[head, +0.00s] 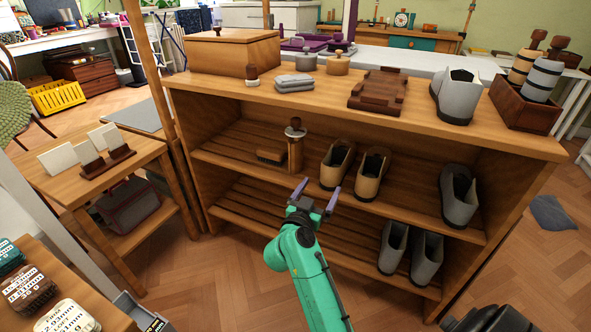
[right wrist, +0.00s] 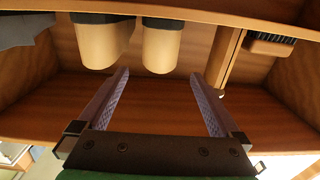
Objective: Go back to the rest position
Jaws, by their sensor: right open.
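My right gripper (head: 317,190) is open and empty in front of the wooden shelf unit (head: 200,115), near the edge of its middle shelf. In the right wrist view its two purple-grey fingers (right wrist: 160,98) stand wide apart with nothing between them. A pair of tan shoes (head: 337,166) stands on the middle shelf just behind the gripper; they also show in the right wrist view (right wrist: 160,48), apart from the fingers. My left gripper is in neither view.
A wooden post-like item (head: 295,150) and a brush (head: 271,157) are on the middle shelf. A small side table (head: 60,185) stands at left. The floor (head: 200,275) before the unit is clear.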

